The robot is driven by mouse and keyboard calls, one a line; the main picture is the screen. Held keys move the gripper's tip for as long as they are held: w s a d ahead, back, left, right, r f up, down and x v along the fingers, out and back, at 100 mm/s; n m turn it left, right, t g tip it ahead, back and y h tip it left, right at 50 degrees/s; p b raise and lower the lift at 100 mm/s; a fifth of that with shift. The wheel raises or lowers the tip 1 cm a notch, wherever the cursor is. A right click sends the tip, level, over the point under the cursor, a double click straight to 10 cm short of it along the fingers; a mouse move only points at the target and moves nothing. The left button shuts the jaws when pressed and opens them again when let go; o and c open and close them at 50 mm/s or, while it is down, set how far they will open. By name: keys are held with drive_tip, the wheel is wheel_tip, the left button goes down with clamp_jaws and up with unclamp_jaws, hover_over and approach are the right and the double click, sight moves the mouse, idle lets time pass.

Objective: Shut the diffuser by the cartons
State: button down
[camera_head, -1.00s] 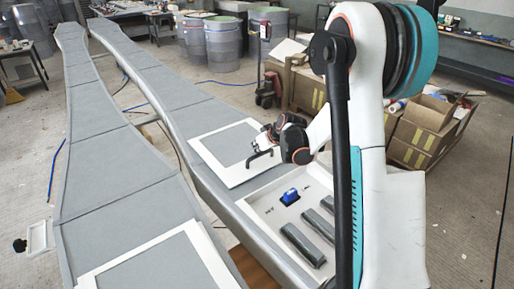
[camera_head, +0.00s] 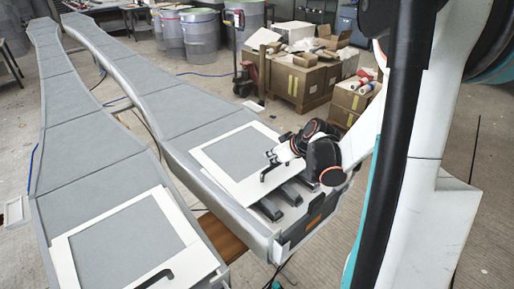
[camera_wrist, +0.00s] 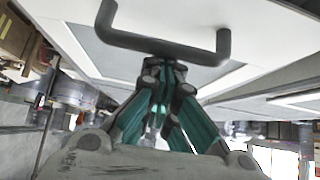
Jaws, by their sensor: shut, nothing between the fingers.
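The diffuser by the cartons is a white-framed panel with a grey middle (camera_head: 236,152) on the right-hand long grey mould. It covers part of the open bay at the mould's near end; dark bars (camera_head: 290,193) still show in the uncovered part. Its black handle (camera_head: 268,171) stands near the panel's near right edge, and it shows large in the wrist view (camera_wrist: 165,45). My gripper (camera_head: 275,160) is shut and empty at the handle. In the wrist view its fingertips (camera_wrist: 163,68) are right against or just behind the handle's bar; I cannot tell if they touch.
Cartons (camera_head: 300,80) stand on the floor behind, with a red pallet jack (camera_head: 245,78) beside them. A second white-framed panel (camera_head: 75,262) with a black handle (camera_head: 155,278) lies on the left mould. Grey drums (camera_head: 200,38) stand at the back. A floor gap separates the moulds.

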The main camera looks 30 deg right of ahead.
drive_tip(key=s, duration=0.3)
drive_tip(key=s+d, duration=0.1)
drive_tip(key=s, duration=0.2)
drive_tip(key=s+d, duration=0.1)
drive_tip(key=s, duration=0.2)
drive_tip(key=shift+s, duration=0.4)
drive_tip(key=shift+s+f, duration=0.1)
drive_tip(key=shift+s, duration=0.05)
drive_tip(key=shift+a, duration=0.1)
drive_tip(key=shift+w, duration=0.45)
drive_tip(key=s+r+p, duration=0.3)
drive_tip(key=r, duration=0.5)
drive_tip(key=shift+s+d+r, duration=0.15)
drive_tip(key=shift+s+d, duration=0.05)
drive_tip(key=shift+d, duration=0.1)
